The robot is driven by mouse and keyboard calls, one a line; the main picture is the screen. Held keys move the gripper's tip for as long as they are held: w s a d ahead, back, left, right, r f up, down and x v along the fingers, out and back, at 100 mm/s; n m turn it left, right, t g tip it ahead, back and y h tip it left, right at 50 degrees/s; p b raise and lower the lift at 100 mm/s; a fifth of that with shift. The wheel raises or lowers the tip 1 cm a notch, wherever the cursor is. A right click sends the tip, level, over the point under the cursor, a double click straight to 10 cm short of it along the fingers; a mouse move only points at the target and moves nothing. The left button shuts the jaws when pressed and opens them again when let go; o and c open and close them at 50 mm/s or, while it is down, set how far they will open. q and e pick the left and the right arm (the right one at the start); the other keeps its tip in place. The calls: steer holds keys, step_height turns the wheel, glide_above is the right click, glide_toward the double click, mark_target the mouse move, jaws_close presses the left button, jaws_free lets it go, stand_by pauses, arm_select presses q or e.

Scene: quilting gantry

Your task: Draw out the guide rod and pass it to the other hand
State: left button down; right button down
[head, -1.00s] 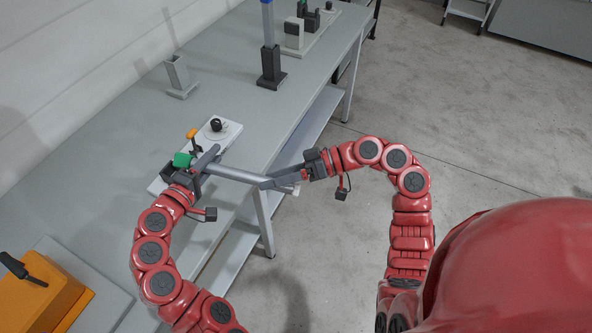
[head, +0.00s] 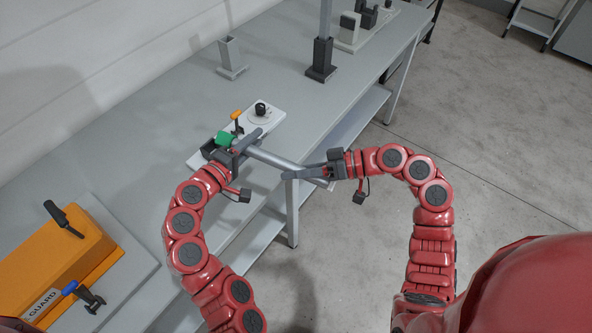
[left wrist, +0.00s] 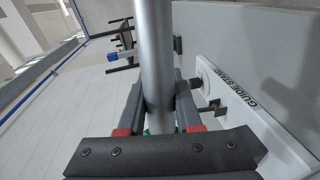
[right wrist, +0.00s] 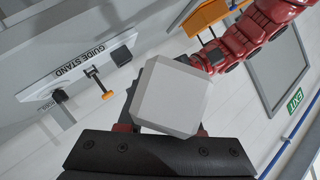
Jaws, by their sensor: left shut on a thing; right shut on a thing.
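The guide rod (head: 275,158) is a smooth silver cylinder held slanting in the air between my two grippers. My left gripper (head: 250,144) is shut around it near its far-left end; in the left wrist view the rod (left wrist: 154,55) runs upright between the fingers. My right gripper (head: 300,172) is shut on the rod near its other end. A pale grey block-like end (right wrist: 172,97) fills the right wrist view and hides the fingertips. A green piece (head: 226,138) sits beside my left gripper; whether it belongs to the rod, I cannot tell.
The white guide stand (head: 270,120), with a black knob and orange lever (head: 236,115), lies on the grey bench just behind my left gripper. Grey upright holders (head: 229,55) stand farther back. An orange guard box (head: 65,255) is at left.

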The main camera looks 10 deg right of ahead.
arm_select(q)
steer(key=c, duration=0.5)
jaws_free()
